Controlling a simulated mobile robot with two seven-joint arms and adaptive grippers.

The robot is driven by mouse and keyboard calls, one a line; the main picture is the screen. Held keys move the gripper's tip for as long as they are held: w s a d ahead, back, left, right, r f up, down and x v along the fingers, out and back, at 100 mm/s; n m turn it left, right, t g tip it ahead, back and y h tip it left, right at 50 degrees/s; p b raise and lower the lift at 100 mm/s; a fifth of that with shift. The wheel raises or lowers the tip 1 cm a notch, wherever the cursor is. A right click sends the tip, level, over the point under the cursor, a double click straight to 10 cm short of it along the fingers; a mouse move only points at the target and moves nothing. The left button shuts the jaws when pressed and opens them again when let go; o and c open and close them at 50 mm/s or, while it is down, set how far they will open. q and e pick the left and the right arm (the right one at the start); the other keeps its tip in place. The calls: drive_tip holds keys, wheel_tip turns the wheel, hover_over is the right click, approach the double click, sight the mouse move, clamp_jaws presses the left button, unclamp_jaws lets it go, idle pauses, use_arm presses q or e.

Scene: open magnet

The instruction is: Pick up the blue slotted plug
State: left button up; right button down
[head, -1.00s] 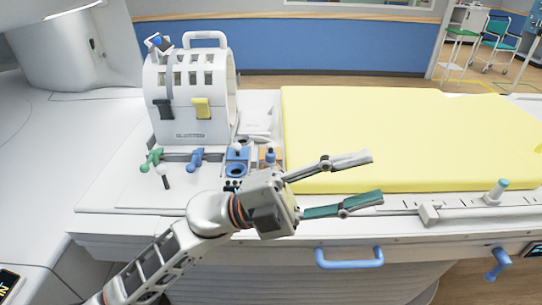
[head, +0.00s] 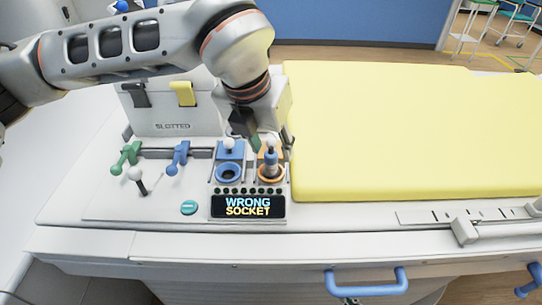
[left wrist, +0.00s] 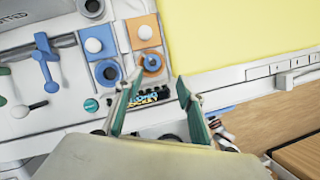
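A blue-grey plug (head: 271,163) stands upright in the orange-ringed socket (head: 271,176). In the left wrist view the plug (left wrist: 152,61) shows end-on inside the orange ring. My left gripper (head: 267,143) is above and around the plug's top in the head view. Its two green-lined fingers are spread apart in the left wrist view (left wrist: 161,76), with nothing between them; the plug lies just beyond the tips. The blue-ringed socket (head: 229,173) to the left looks empty. My right gripper is not in view.
A white housing (head: 173,118) marked "SLOTTED" stands behind, partly hidden by my arm. A display (head: 247,207) reads "WRONG SOCKET". Green (head: 126,158) and blue levers (head: 179,157) stand at left. A yellow mattress (head: 400,140) fills the right.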

sight(270, 153)
use_arm(q)
drive_tip(key=shift+w+a+r, duration=0.1)
drive_tip(key=shift+w+a, duration=0.25)
drive_tip(key=shift+w, duration=0.15)
drive_tip(key=shift+w+f+t, duration=0.2)
drive_tip(key=shift+t, duration=0.1)
drive_tip(key=shift+x, duration=3.45)
drive_tip(key=shift+s+a, duration=0.1)
drive_tip(key=shift+a, duration=0.05)
clamp_jaws()
